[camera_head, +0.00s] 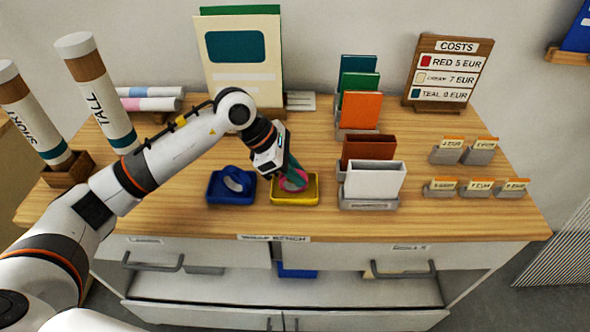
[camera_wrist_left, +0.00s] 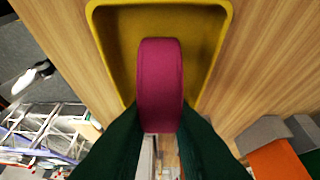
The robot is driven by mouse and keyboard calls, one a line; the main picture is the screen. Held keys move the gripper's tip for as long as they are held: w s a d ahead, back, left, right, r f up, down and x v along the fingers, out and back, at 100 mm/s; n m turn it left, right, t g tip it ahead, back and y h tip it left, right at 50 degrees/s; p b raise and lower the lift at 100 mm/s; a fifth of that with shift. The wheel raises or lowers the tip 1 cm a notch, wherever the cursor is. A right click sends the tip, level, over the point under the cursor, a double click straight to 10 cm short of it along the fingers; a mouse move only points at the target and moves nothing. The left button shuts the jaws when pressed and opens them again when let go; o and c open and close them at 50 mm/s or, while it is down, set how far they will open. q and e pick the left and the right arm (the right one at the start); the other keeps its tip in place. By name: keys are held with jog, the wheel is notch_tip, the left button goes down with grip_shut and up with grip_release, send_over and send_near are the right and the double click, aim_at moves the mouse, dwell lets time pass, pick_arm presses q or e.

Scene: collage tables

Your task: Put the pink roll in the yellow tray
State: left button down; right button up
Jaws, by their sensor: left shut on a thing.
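The pink roll (camera_head: 293,181) is a ring of pink tape, held in my left gripper (camera_head: 288,174). In the left wrist view the roll (camera_wrist_left: 160,84) stands on edge between the dark fingers, which are shut on it. The yellow tray (camera_head: 296,203) is on the wooden table, and its yellow rim (camera_wrist_left: 226,40) surrounds much of the roll in the wrist view. The roll is over or inside the tray; I cannot tell whether it touches the floor of the tray. My right gripper is not in view.
A blue tray (camera_head: 230,203) with a blue roll (camera_head: 236,180) stands just left of the yellow tray. Tall tubes (camera_head: 98,95) stand at the left. The table's front strip is clear.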

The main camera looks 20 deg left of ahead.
pick_arm(q)
jog(key=c, duration=1.8)
grip_release()
jog(key=shift+f, duration=0.15)
jog(key=o, duration=0.5)
jog(key=shift+r, duration=0.3)
jog(key=shift+b+v, duration=1.1)
jog(key=shift+v, duration=4.8)
